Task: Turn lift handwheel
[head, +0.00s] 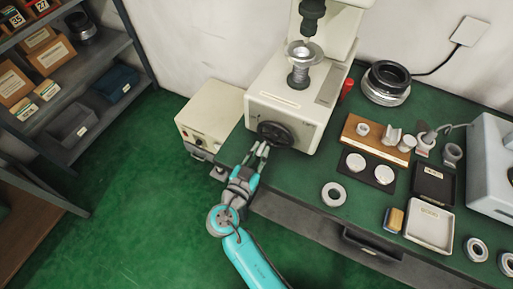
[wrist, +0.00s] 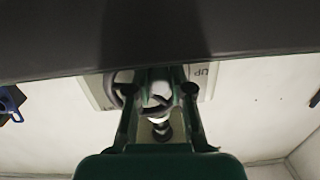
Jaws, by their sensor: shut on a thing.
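The lift handwheel (head: 277,133) is a dark spoked wheel on the front of the cream bench machine (head: 290,105). My gripper (head: 263,148) reaches up to the wheel's lower left rim, with its two fingers close together on it. In the wrist view the wheel (wrist: 121,92) shows behind and between the fingers of my gripper (wrist: 158,90). The fingers are shut on its rim, though the exact contact is partly hidden by them. A label reading "UP" (wrist: 204,72) is beside the wheel.
A cream control box (head: 210,115) stands just left of the machine. A loose ring (head: 333,195), a white tray (head: 428,226) and a wooden block (head: 375,137) lie on the green bench to the right. A dark surface (wrist: 160,35) fills the top of the wrist view.

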